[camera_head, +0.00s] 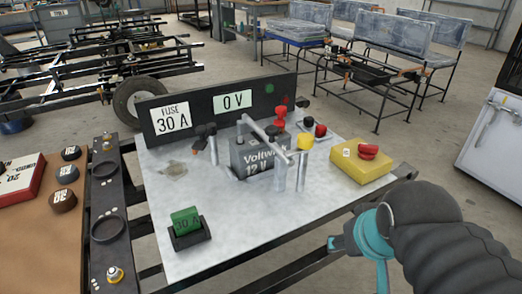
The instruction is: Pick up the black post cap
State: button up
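Small round caps stand at the back right of the grey metal bench top (200,253). One is black (308,122) and sits beside a red one (320,130); I take this black one for the post cap, but it is small here. Another small dark piece (303,102) lies farther back. A battery (258,158) marked "12" stands mid-bench under a grey bar clamp. My gripper (350,245), teal with a dark arm behind it, is at the lower right, off the bench's front right edge and well apart from the caps. Its finger opening is not clear.
A yellow box (361,166) with a red button is at the bench's right. A green fuse (185,220) sits front left. A black display panel (215,105) reading "0 V" runs along the back.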

aim_at(308, 121)
jog(key=z, duration=0.3)
jog(key=k, duration=0.35)
jog(key=z, duration=1.4)
jog(key=i, duration=0.95)
jog(key=u, duration=0.95)
jog(key=i, duration=0.65)
jog(key=u, duration=0.65)
